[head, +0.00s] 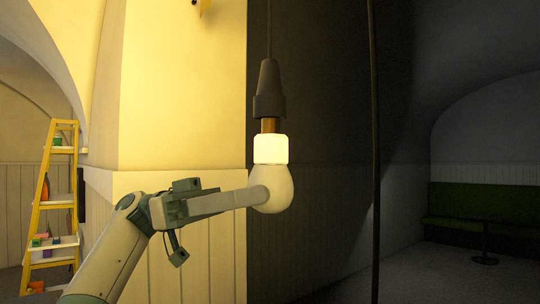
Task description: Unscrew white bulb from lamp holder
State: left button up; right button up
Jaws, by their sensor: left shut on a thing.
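The white bulb (281,186) hangs upright below the dark lamp holder (268,92), glass end down. A bright, pale collar (270,149) sits at the top of the bulb. A short brown-gold piece (269,125) shows between the collar and the holder. My left gripper (262,196) comes in from the lower left and is shut on the bulb's glass. The near finger covers part of the bulb's left side, and the far finger is hidden. My right gripper is not in view.
A dark vertical pole or cable (375,150) stands right of the bulb. A pale wall corner (180,100) is behind my arm. A yellow ladder (45,200) with items stands far left. A green bench (480,208) and small table (485,225) are far right.

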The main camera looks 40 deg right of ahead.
pick_arm(q)
jog(key=shift+f, duration=0.15)
jog(key=shift+f+b, duration=0.6)
jog(key=shift+f, duration=1.25)
